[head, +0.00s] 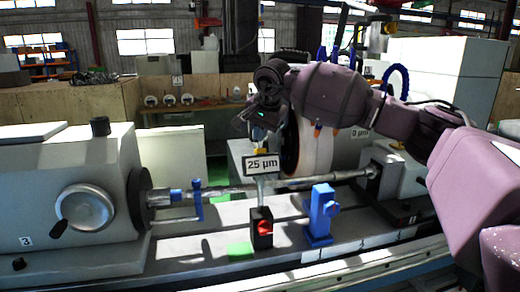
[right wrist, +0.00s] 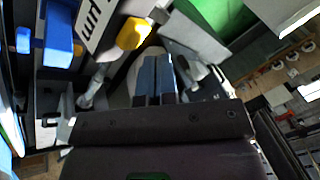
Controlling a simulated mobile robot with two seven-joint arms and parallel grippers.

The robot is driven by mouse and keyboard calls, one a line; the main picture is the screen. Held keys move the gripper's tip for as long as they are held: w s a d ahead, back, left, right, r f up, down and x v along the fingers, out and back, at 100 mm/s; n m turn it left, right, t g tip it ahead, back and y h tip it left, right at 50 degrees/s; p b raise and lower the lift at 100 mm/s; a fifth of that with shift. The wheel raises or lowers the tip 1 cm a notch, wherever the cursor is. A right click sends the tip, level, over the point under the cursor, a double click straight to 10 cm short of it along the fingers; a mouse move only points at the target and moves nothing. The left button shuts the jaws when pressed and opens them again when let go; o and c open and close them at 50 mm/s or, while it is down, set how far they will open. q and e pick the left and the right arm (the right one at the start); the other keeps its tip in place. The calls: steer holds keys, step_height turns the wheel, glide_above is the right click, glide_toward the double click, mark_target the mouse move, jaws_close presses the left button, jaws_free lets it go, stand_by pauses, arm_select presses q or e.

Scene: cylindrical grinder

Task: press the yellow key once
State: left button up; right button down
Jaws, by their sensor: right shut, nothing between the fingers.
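The yellow key (right wrist: 133,32) shows in the right wrist view beside the white "µm" display sign, a little beyond and left of my fingertips. In the head view a small bit of the yellow key (head: 261,150) shows just above the "25 µm" display sign (head: 262,163). My right gripper (head: 258,133) is above the sign and close over the key; its fingers (right wrist: 156,62) are shut with nothing between them. A gap shows between fingertips and key in the wrist view. My left gripper is in neither view.
The display stands on a black block with a red knob (head: 264,226). A blue support (head: 320,215) stands to its right on the machine bed. The grinding wheel (head: 308,145) and a long horizontal shaft (head: 240,188) lie close behind. The headstock (head: 75,195) is at left.

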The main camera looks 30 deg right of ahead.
steer(key=shift+f, duration=0.1)
stand_by(0.6)
steer(key=shift+s+f, duration=0.15)
steer(key=shift+f, duration=0.15)
steer(key=shift+s+a+f+b, duration=0.1)
steer(key=shift+s+f+b, duration=0.1)
steer(key=shift+f+b, duration=0.2)
stand_by(0.8)
steer(key=shift+r, duration=0.15)
stand_by(0.3)
steer(key=shift+w+r+p, duration=0.35)
steer(key=shift+r+p, duration=0.3)
steer(key=shift+r, duration=0.05)
steer(key=r+p, duration=0.1)
steer(key=w+r+p, duration=0.1)
steer(key=r, duration=0.1)
steer(key=w+r+p, duration=0.1)
steer(key=p, duration=0.1)
steer(key=shift+d+r, duration=0.3)
